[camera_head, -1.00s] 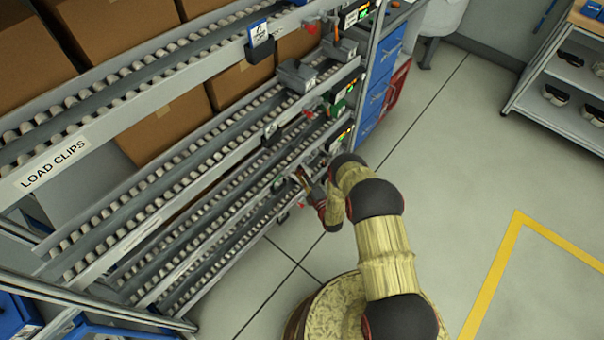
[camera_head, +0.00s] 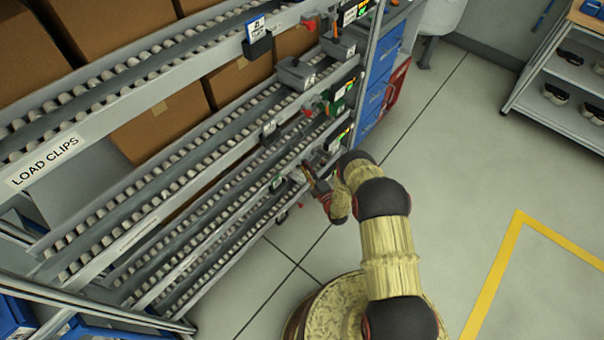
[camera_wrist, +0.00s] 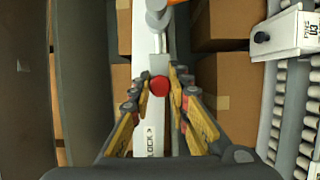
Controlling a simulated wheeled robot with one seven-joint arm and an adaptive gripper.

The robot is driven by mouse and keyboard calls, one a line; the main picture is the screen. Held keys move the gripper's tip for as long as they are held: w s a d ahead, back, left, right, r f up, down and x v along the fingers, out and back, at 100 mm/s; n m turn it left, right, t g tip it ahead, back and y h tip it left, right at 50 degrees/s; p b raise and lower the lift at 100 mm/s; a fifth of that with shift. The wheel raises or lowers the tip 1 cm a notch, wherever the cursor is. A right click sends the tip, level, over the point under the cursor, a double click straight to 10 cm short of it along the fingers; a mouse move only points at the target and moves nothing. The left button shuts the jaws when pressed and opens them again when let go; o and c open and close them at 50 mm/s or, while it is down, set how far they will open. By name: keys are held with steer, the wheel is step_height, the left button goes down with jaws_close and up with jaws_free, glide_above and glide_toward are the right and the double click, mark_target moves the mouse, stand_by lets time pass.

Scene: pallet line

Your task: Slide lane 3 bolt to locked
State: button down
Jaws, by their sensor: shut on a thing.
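In the wrist view, the lane bolt has a red knob (camera_wrist: 160,86) on a grey metal rod (camera_wrist: 156,45). It lies along a white rail (camera_wrist: 152,130) printed with "LOCK" and an arrow. My gripper (camera_wrist: 161,82) has one yellow-and-grey finger on each side of the knob and is shut on it. In the head view, my gripper (camera_head: 314,184) is at the right end of a lower lane of the rack, and the arm hides part of that end. The knob is too small to make out there. A tag reading "03" (camera_wrist: 308,30) shows on a pale box at right.
The roller rack (camera_head: 110,100) fills the left, with a "LOAD CLIPS" label (camera_head: 45,160) and cardboard boxes (camera_head: 160,125) behind it. Blue drawers (camera_head: 380,75) stand past its right end. The floor (camera_head: 450,170) to the right is open, with yellow marking.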

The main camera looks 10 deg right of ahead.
steer(key=shift+w+d+f, duration=0.15)
steer(key=shift+w+d, duration=0.1)
steer(key=shift+d, duration=0.15)
steer(key=c, duration=1.7)
jaws_free()
steer(key=v, duration=1.2)
